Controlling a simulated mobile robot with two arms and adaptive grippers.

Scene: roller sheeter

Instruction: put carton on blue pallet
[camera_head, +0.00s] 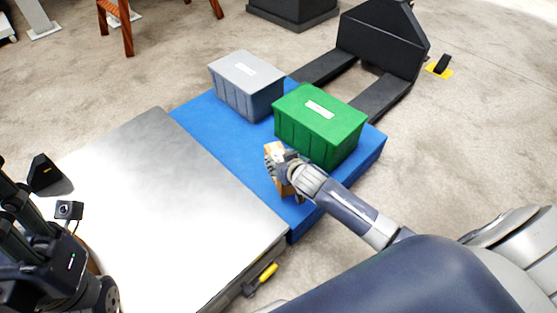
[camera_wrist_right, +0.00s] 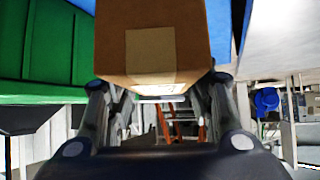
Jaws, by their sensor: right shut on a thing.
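The brown carton (camera_head: 281,183) is in the grip of my right gripper (camera_head: 284,170), over the front part of the blue pallet (camera_head: 225,138), just beside the green crate. In the right wrist view the carton (camera_wrist_right: 150,30), with a strip of tape, sits between the two fingers of the right gripper (camera_wrist_right: 158,95). The gripper partly hides the carton in the head view, and I cannot tell whether its base touches the pallet. Dark parts at the left edge of the head view look like my left gripper (camera_head: 30,195); its jaw state is unclear.
A grey crate (camera_head: 247,88) and a green crate (camera_head: 320,125) stand on the pallet. A metal table (camera_head: 150,190) adjoins its left side. A black pallet truck (camera_head: 385,45) stands behind. Bare blue surface shows left of the green crate.

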